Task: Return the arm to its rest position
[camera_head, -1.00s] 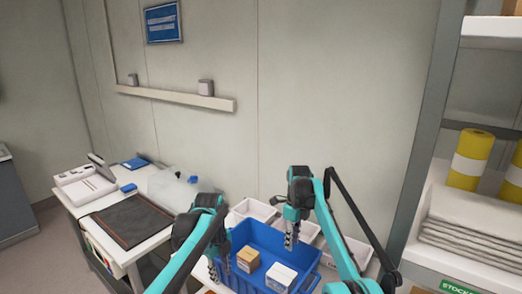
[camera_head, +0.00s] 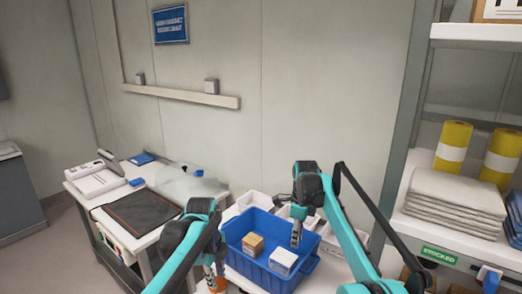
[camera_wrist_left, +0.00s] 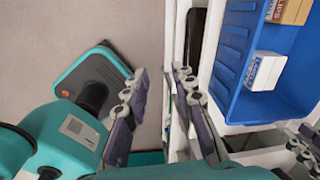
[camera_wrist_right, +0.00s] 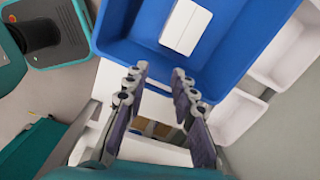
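My left arm reaches in from the lower left. Its gripper (camera_head: 212,277) hangs pointing down just left of the blue bin (camera_head: 234,225). In the left wrist view its two fingers (camera_wrist_left: 160,75) are apart with nothing between them. My right arm is bent, and its gripper (camera_head: 297,233) hangs pointing down by the right back part of the bin. In the right wrist view its fingers (camera_wrist_right: 158,75) are apart and empty, near the bin's wall. A brown box (camera_head: 253,244) and a white box (camera_head: 283,262) sit inside the bin.
White trays (camera_head: 257,200) stand behind and right of the bin. A side table on the left holds a dark mat (camera_head: 139,209) and a clear plastic bag (camera_head: 190,186). A shelf on the right holds yellow rolls (camera_head: 453,146) and folded cloths (camera_head: 455,190).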

